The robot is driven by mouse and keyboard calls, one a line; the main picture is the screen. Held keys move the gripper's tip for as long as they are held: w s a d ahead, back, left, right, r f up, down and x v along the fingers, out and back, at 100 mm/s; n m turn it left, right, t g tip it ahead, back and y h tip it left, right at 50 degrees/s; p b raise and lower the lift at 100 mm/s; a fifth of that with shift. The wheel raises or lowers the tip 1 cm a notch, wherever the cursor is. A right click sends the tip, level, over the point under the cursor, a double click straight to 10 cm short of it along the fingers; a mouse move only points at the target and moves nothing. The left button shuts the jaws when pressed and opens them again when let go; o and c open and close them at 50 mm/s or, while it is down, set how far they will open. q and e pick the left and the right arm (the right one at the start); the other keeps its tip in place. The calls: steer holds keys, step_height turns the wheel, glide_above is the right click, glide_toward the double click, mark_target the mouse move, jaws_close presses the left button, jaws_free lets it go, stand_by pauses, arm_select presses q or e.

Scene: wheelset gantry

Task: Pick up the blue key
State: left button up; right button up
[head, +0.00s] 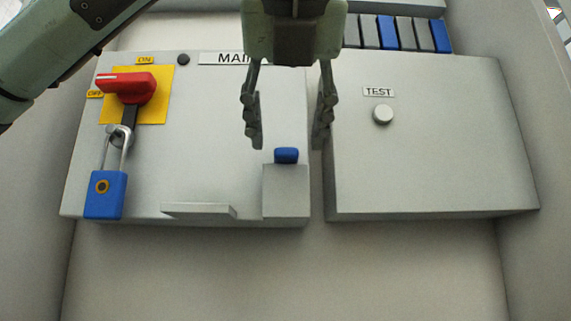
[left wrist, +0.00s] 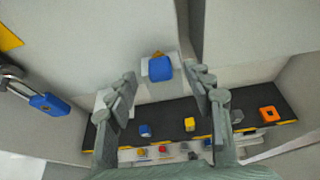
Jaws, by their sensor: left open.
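The blue key (head: 286,155) shows as a small blue head on top of a small grey block (head: 286,190) at the lower right of the left panel. Its lower part is hidden. In the left wrist view the blue key (left wrist: 160,68) lies between and beyond the fingertips, with a small orange-yellow bit behind it. My left gripper (head: 287,146) is open and empty, pointing down, its fingers either side of the key in the picture. Contact with the key is not visible. My right gripper is not in view.
A blue padlock (head: 105,194) hangs from the red switch handle (head: 126,88) on a yellow plate. A small grey ledge (head: 199,210) is left of the block. The right panel (head: 430,160) has a TEST button (head: 382,114). A dark shelf (left wrist: 170,115) holds several small coloured parts.

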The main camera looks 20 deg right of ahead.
arm_select(q)
steer(key=shift+x, duration=1)
steer(key=shift+c, duration=0.2)
jaws_close()
steer(key=shift+r, duration=0.1)
